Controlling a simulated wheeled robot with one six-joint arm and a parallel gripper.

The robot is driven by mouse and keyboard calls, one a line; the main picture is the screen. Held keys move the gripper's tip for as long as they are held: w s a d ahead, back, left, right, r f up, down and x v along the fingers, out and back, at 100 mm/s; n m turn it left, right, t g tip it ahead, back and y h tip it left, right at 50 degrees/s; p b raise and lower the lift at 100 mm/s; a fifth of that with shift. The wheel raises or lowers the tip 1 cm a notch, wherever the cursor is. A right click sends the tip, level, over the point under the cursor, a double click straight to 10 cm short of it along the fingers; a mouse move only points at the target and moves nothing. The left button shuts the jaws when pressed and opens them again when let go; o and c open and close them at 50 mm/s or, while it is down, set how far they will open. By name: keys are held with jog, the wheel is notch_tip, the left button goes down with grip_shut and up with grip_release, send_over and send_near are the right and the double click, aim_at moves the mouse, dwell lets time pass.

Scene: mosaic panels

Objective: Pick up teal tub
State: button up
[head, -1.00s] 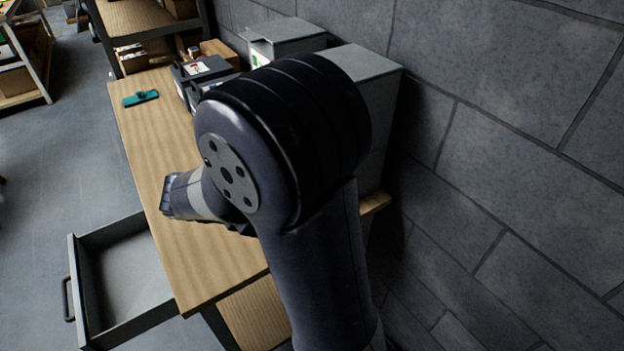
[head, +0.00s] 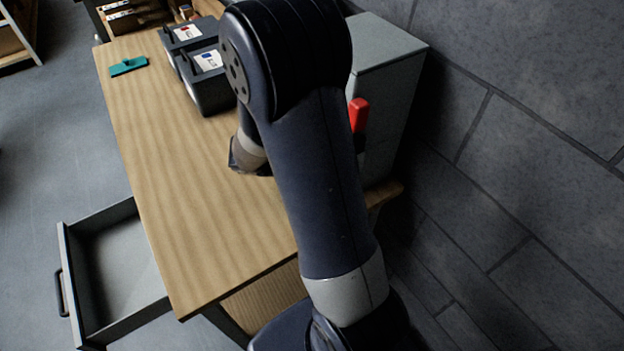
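A small teal thing (head: 128,65) lies flat on the wooden worktop near its far left corner. It looks low and rectangular with a darker raised spot on top; from this distance I cannot tell if it is a hollow tub. My arm stands across the middle of the picture, its bent wrist end hanging over the worktop, to the right of and nearer than the teal thing. The fingers of my gripper do not show. Nothing touches the teal thing.
The worktop (head: 190,190) is bare across its middle and front. Two dark boxes with labels (head: 208,80) stand at the back. A grey cabinet (head: 385,95) stands by the wall, with a red handle (head: 358,115) before it. An open drawer (head: 115,265) juts out left.

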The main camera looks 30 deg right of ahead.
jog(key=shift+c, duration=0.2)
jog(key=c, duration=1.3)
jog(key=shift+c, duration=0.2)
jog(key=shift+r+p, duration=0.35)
